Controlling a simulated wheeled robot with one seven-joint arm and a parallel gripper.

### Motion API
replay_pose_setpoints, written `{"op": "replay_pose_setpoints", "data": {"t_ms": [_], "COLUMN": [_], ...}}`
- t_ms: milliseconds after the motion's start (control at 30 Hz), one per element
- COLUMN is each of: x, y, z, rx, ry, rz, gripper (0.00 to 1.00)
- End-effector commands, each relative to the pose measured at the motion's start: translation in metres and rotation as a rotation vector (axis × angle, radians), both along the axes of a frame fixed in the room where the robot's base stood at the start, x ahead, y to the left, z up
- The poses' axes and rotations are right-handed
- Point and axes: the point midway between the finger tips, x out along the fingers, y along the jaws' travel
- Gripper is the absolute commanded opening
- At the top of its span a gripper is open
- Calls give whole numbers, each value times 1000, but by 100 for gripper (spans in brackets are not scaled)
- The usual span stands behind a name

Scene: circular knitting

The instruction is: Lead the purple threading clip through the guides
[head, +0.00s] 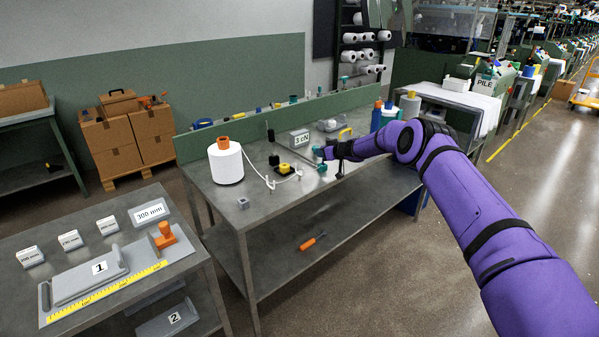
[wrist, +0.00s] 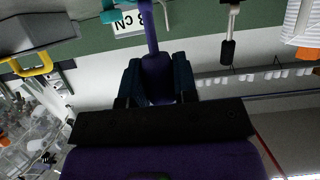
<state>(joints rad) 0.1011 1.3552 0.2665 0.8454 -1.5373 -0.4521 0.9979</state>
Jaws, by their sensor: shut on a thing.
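My gripper (wrist: 156,82) is shut on the purple threading clip (wrist: 153,65), which stands out between the dark fingertips in the wrist view. In the head view my gripper (head: 326,153) is above the right part of the grey workbench, and the clip is too small to make out. A teal piece (wrist: 115,12) shows beside the clip's far end in the wrist view; I cannot tell whether they touch. Teal guide pieces (head: 322,168) sit by my gripper in the head view. A white cone (head: 227,164) with an orange top stands at left, with pale thread (head: 258,177) running right from it.
A box labelled 3 cN (head: 299,138) stands behind the guides. A black and yellow device (head: 284,169) lies left of my gripper. A grey cube (head: 243,203) sits near the front edge. Blue and teal containers (head: 383,116) stand at the back right.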

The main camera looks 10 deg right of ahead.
Motion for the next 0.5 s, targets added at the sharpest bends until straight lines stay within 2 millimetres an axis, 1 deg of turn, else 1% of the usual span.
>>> {"op": "replay_pose_setpoints", "data": {"t_ms": [233, 500], "x": [0, 0], "y": [0, 0], "z": [-1, -7], "rx": [0, 1], "ry": [0, 1], "rz": [0, 0], "gripper": [10, 10]}}
